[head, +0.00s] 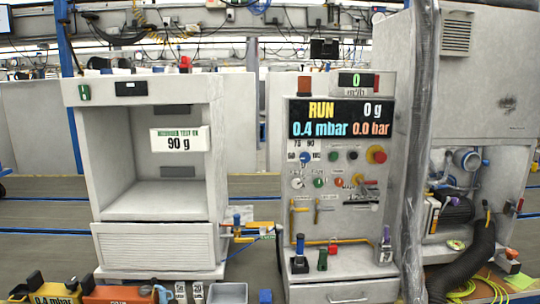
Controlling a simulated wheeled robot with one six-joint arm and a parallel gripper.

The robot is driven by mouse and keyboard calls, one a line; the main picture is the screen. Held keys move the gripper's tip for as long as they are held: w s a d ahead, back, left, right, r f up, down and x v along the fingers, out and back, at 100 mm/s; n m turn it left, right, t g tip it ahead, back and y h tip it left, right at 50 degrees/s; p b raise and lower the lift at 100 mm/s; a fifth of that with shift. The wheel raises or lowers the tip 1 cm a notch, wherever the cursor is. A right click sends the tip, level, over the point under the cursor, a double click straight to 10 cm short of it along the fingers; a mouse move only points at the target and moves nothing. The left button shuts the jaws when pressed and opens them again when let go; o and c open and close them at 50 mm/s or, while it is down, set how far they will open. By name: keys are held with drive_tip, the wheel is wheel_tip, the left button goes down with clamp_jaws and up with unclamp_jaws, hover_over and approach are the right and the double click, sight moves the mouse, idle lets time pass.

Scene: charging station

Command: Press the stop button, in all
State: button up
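The control panel (343,210) stands right of centre in the head view. A large red mushroom button on a yellow base (377,154) sits at its upper right. A small red button (339,182) sits lower down, next to a green button (319,182); I cannot read which one is labelled stop. The display (341,118) above reads RUN, 0 g, 0.4 mbar and 0.0 bar. My gripper is not in view, and nothing covers the buttons.
A white open cabinet (160,190) with a 90 g sign stands at the left. A machine with a black hose (470,262) stands at the right. Boxes (120,294) line the lower left edge.

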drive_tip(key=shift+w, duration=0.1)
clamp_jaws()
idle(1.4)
